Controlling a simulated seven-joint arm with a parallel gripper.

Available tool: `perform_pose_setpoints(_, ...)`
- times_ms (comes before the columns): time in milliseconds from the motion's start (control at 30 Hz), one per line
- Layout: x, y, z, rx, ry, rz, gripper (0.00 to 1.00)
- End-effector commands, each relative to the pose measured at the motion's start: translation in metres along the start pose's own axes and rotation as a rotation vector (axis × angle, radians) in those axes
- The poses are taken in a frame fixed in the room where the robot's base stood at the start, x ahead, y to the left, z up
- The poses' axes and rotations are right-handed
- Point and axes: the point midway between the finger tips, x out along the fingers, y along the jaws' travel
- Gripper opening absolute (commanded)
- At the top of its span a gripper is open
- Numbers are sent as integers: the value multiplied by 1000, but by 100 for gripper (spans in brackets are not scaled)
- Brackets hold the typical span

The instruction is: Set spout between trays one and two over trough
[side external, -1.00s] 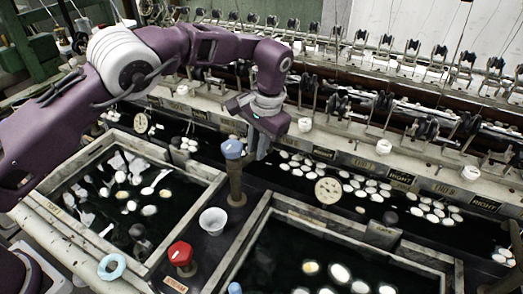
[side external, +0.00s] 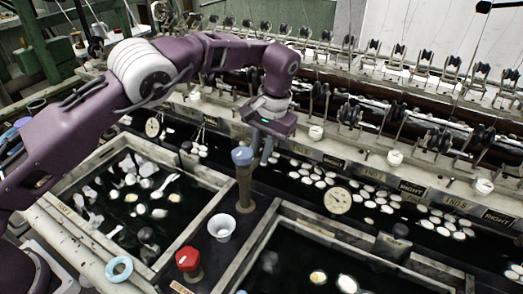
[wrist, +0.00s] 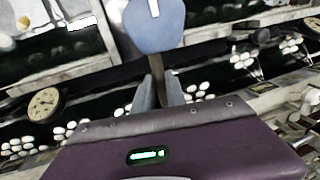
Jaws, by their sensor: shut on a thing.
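The spout (wrist: 158,72) is a narrow brown bar running out from under a blue knob (side external: 243,155). The knob tops a brown post (side external: 244,192) standing on the dark strip between the two trays. My gripper (side external: 266,153) points down just behind the post; in the wrist view its grey fingers (wrist: 160,92) are shut on the spout. Most of the spout is hidden in the side view. Tray one (side external: 196,232) is at left and tray two (side external: 262,235) at right. The dark trough (side external: 290,189) runs behind both.
A white funnel cup (side external: 221,227) and a red knob (side external: 187,259) stand in front of the post. A round gauge (side external: 338,201) is at the trough's near side. White cocoons (side external: 378,190) float in the trough. The reeling machine (side external: 400,120) lines the back.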

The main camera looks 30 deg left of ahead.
Motion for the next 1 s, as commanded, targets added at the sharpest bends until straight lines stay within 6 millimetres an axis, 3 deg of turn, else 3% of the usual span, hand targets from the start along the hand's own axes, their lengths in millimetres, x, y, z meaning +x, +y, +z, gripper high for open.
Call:
perform_pose_setpoints(67,-1,0,-1,0,3,0,0)
perform_pose_setpoints(100,-1,0,-1,0,3,0,22)
perform_pose_setpoints(200,0,0,0,1,2,0,38)
perform_pose_setpoints(533,-5,0,0,1,2,0,38)
perform_pose_setpoints(800,-57,0,-2,0,5,0,38)
perform_pose_setpoints(1000,-71,0,0,1,2,-1,38)
